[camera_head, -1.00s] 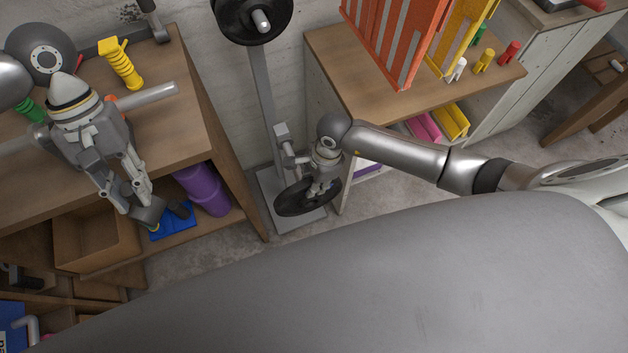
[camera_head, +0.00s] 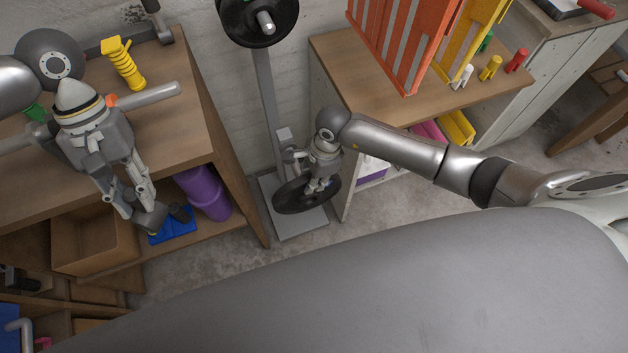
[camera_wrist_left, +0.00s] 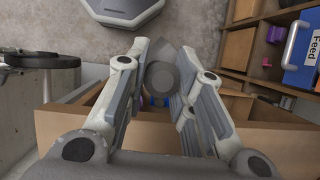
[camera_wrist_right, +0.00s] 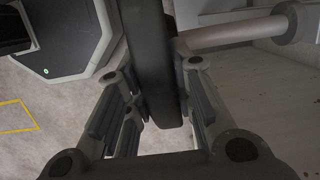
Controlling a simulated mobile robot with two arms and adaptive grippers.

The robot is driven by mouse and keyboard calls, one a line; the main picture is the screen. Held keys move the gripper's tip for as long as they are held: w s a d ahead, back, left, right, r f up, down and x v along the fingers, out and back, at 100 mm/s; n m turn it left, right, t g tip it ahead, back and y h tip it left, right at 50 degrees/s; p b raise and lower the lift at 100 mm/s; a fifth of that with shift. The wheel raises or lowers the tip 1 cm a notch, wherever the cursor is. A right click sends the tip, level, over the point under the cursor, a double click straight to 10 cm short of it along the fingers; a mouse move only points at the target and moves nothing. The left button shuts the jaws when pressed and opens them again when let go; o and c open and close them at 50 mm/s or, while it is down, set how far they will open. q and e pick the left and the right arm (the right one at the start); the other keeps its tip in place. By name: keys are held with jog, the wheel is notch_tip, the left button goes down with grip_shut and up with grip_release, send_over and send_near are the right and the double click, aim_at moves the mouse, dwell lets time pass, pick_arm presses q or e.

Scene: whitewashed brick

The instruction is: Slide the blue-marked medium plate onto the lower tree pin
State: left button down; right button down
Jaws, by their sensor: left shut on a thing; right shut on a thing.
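A dark round plate (camera_head: 292,197) is held on edge low beside the grey tree post (camera_head: 268,110). My right gripper (camera_head: 318,184) is shut on its rim. In the right wrist view, the plate (camera_wrist_right: 154,60) shows edge-on between the fingers (camera_wrist_right: 160,105). A pale pin (camera_wrist_right: 235,32) with a collar meets its right side; I cannot tell whether it enters the plate's hole. No blue mark is visible. My left gripper (camera_head: 143,207) is shut on a dark grey object (camera_wrist_left: 162,76) above the left bench's lower shelf.
Another black plate (camera_head: 258,18) hangs on the upper pin (camera_head: 265,22). The left workbench (camera_head: 170,130) and the right cabinet (camera_head: 340,60) flank the tree. A purple cylinder (camera_head: 205,192) and an open wooden box (camera_head: 92,245) are under the left bench.

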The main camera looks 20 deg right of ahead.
pick_arm(q)
jog(key=shift+f+b, duration=0.45)
jog(key=shift+b, duration=0.05)
pick_arm(e)
jog(key=shift+w+a+r, duration=0.1)
jog(key=shift+w+r, duration=0.05)
jog(key=shift+w, duration=0.35)
jog(key=shift+w+a+r, duration=0.1)
jog(key=shift+w, duration=0.35)
pick_arm(q)
jog(key=shift+f, duration=0.2)
pick_arm(e)
jog(key=shift+w, duration=0.2)
pick_arm(q)
jog(key=shift+f+b, duration=0.5)
jog(key=shift+b, duration=0.15)
pick_arm(e)
jog(key=shift+w, duration=0.75)
pick_arm(q)
jog(key=shift+f, duration=0.15)
pick_arm(e)
jog(key=shift+w, duration=0.2)
